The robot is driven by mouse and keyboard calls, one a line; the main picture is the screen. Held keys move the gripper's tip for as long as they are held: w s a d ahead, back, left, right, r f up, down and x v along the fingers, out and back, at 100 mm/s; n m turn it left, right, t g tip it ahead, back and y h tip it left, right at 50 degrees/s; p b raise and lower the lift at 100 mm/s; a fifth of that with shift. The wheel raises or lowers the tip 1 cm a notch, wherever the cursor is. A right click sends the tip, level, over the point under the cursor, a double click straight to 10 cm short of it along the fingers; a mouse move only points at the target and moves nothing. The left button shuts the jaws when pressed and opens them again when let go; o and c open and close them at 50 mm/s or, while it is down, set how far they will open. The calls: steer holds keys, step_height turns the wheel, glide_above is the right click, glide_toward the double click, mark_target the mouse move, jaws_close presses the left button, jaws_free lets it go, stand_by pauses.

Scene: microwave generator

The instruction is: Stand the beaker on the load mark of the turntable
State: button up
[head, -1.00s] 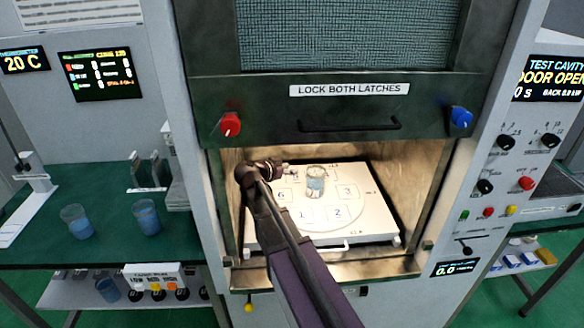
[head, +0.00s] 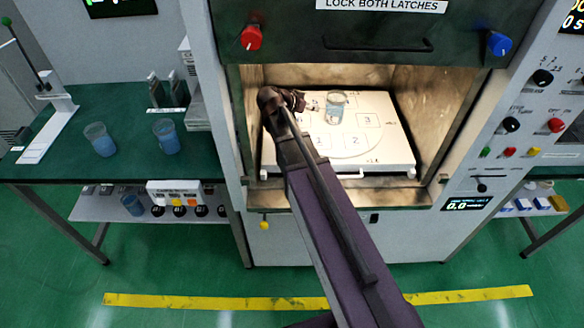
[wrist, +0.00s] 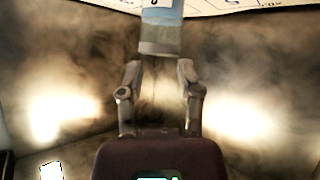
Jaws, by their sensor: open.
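A clear glass beaker (head: 337,106) with pale blue liquid stands upright on the white turntable (head: 340,148) inside the open microwave cavity. It is towards the back of the numbered disc; numbers 1, 2 and 3 show in front and to its right. My gripper (head: 316,106) comes in from the left, just beside the beaker. In the wrist view my gripper (wrist: 160,68) has its fingers apart, and the beaker (wrist: 161,35) shows just beyond the fingertips. I cannot tell whether they touch it. The load mark cannot be made out.
Cavity walls close in on both sides, with the raised door (head: 370,35) above. Two beakers with blue liquid, one left (head: 99,139) and one right (head: 166,136), stand on the green bench. Another beaker (head: 132,204) is on the lower shelf.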

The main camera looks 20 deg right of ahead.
steer(key=s+a+f+n+g+y, duration=0.1)
steer(key=s+a+f+n+y, duration=0.1)
steer(key=s, duration=0.4)
steer(key=s+a+f+n+g+y, duration=0.2)
steer(key=s+a+f+n+y, duration=0.1)
steer(key=s+a+n+y, duration=0.2)
steer(key=s+a+f+n+g+y, duration=0.1)
steer(key=s+a+f+n+y, duration=0.2)
steer(key=s, duration=0.5)
steer(key=shift+s+a+f+n, duration=0.3)
steer(key=shift+a+n, duration=0.5)
steer(key=shift+a, duration=0.4)
